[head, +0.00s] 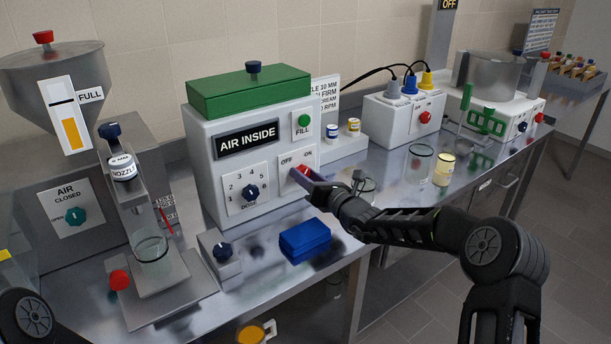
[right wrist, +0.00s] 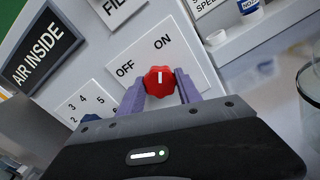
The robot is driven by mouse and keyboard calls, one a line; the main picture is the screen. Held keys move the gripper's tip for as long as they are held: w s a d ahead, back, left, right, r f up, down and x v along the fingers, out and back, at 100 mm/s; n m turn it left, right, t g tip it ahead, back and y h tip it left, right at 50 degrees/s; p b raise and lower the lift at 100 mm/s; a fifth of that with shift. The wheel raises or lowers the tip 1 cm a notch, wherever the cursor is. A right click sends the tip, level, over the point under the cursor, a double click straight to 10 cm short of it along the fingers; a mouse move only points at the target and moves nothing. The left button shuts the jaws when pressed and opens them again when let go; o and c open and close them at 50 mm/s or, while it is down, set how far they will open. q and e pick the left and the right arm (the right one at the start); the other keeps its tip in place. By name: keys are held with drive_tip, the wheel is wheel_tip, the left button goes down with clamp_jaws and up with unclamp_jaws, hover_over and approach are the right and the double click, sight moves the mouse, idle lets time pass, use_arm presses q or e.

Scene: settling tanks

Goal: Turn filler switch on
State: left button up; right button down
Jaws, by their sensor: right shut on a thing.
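The filler switch is a red knob (right wrist: 160,81) on a white plate marked OFF and ON. My right gripper (head: 304,175) is shut on the knob, with one purple finger on each side in the right wrist view (right wrist: 160,92). The knob's white mark points up in that view, toward the word ON. In the head view the gripper partly hides the knob. My left gripper is not in view; only a dark part of my left arm shows at the lower left.
A blue box (head: 305,240) lies on the steel bench below the gripper. A dark dose knob (head: 249,193) is left of the switch, and a green FILL button (head: 303,121) is above it. Glass jars (head: 420,163) stand to the right. A nozzle stand with a beaker (head: 151,252) is at left.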

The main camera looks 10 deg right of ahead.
idle(0.3)
drive_tip(key=c, duration=0.8)
unclamp_jaws()
drive_tip(key=b+v, duration=0.1)
drive_tip(key=v, duration=0.7)
drive_tip(key=shift+w, duration=0.1)
